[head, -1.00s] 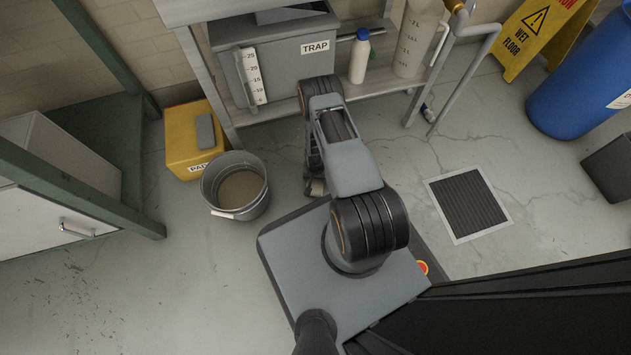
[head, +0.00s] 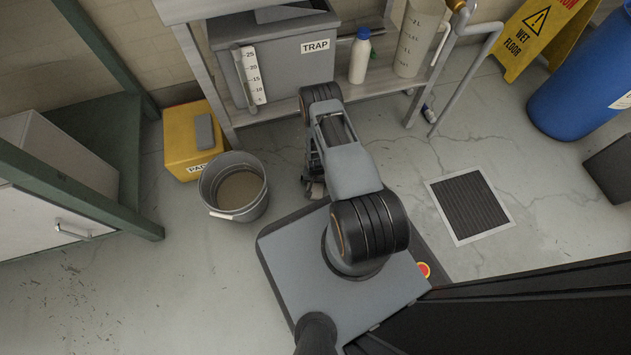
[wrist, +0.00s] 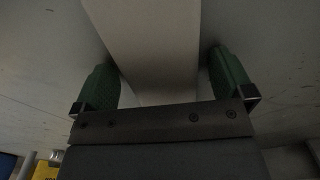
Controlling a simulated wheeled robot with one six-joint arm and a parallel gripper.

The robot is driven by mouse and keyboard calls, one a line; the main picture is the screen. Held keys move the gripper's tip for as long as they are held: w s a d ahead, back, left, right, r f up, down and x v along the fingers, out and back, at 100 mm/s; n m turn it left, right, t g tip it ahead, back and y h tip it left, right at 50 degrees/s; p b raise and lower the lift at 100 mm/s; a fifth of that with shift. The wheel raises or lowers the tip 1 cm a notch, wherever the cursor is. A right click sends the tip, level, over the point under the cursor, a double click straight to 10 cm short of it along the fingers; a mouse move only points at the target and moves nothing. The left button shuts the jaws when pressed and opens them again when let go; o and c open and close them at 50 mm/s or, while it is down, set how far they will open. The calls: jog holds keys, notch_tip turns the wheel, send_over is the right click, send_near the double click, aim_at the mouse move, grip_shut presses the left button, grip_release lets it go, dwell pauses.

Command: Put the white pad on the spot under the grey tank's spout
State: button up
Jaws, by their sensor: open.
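The grey tank (head: 290,62), labelled TRAP, sits in the stand at the top of the head view. I cannot make out its spout or the spot below it; my arm covers part of that area. In the wrist view my gripper (wrist: 172,85) has its two green fingers apart. A pale, flat-sided piece (wrist: 155,45) runs between and beyond them; I cannot tell whether it is the white pad or part of the surroundings. No white pad is plainly visible in the head view, where my arm hides the fingers.
A yellow box (head: 178,140) with a partly hidden label and a grey piece on top stands left of the stand. A bucket (head: 247,207) of murky liquid stands before it. A white bottle (head: 359,60) and a jug (head: 414,45) are on the shelf. A floor grate (head: 468,206) lies right.

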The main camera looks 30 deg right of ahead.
notch_tip(320, 180, up, 12)
jog(key=p, duration=0.5)
jog(key=shift+r+p, duration=0.2)
jog(key=shift+p, duration=0.15)
